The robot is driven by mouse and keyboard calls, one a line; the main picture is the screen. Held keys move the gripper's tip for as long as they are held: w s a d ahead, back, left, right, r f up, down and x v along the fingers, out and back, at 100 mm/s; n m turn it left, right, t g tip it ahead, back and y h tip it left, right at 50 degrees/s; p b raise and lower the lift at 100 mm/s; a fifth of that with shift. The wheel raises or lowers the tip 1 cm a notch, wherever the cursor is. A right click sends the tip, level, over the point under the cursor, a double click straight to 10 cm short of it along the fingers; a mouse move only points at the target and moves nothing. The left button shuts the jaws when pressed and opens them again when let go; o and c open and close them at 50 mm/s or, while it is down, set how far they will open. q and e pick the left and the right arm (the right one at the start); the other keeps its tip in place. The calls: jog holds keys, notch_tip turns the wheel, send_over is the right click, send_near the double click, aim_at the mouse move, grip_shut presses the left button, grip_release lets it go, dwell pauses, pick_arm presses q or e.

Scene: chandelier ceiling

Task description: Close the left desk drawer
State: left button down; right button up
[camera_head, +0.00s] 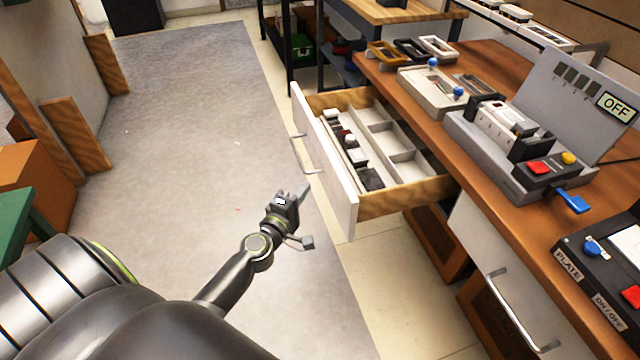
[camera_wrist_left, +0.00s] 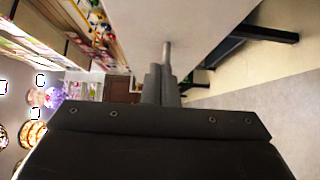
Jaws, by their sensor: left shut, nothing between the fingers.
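The left desk drawer (camera_head: 328,155) stands pulled out of the wooden desk (camera_head: 482,165). It has a white front with a metal bar handle (camera_head: 304,154) and a divided tray inside holding several small dark and white items. My left gripper (camera_head: 304,192) is shut and empty, in front of the drawer's white front, near the handle's lower end. In the left wrist view, the shut fingers (camera_wrist_left: 163,75) point along the pale drawer front (camera_wrist_left: 185,20). Whether they touch the front or handle I cannot tell. My right gripper is not in view.
A second drawer (camera_head: 510,290) with a bar handle is shut at the lower right. A grey machine with an OFF display (camera_head: 590,100) and a control panel (camera_head: 610,260) stand on the desk. A dark shelf frame stands behind the open drawer. The grey floor (camera_head: 190,120) at left is clear.

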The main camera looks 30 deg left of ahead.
aim_at(328, 176)
pick_arm(q)
jog(key=w+d, duration=0.2)
jog(key=w, duration=0.1)
jog(key=shift+w, duration=0.15)
jog(key=shift+w+d, duration=0.25)
jog(key=shift+w, duration=0.1)
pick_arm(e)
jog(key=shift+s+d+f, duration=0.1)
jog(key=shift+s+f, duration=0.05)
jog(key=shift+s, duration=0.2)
pick_arm(q)
jog(key=shift+d, duration=0.1)
